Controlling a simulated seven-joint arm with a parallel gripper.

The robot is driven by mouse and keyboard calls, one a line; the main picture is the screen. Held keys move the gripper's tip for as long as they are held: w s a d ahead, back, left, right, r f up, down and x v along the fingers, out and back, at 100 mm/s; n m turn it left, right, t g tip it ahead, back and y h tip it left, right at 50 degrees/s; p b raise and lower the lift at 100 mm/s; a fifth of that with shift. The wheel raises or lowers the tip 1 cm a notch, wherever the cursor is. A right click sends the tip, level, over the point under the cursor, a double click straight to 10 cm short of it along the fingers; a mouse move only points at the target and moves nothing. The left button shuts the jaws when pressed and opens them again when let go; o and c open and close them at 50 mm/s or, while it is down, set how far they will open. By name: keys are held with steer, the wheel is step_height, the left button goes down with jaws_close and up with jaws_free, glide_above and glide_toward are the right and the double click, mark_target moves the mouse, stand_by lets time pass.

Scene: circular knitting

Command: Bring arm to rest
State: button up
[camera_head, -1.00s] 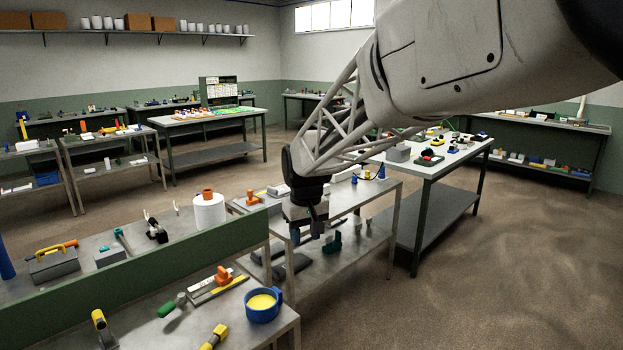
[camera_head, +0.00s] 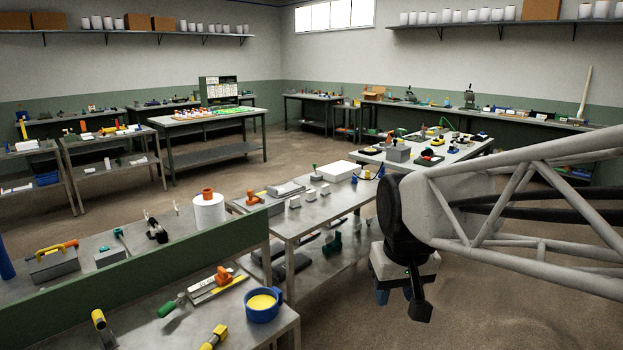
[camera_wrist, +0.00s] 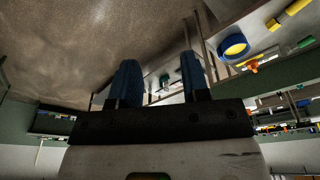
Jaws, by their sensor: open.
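My gripper (camera_head: 398,297) hangs at the right of the head view, off the right side of the middle steel table (camera_head: 325,208). It points down with nothing between its fingers. In the wrist view the two blue fingers of my gripper (camera_wrist: 157,85) stand apart with an empty gap. Its fingers touch nothing that I can see.
The middle table carries white blocks, a white box (camera_head: 338,171) and an orange part (camera_head: 252,197). A blue bowl with yellow contents (camera_head: 262,303) stands on the near bench. A white-topped table (camera_head: 450,155) stands behind my arm. Open floor lies below and right of my gripper.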

steer(key=s+d+f+m, duration=0.1)
steer(key=s+d+f, duration=0.1)
steer(key=s, duration=0.4)
steer(key=s+d+f, duration=0.1)
steer(key=s+d, duration=0.1)
steer(key=s, duration=0.4)
steer(key=shift+s+d+f+m, duration=0.15)
steer(key=shift+s+f+m, duration=0.05)
steer(key=shift+f+m, duration=0.2)
steer(key=shift+o, duration=0.4)
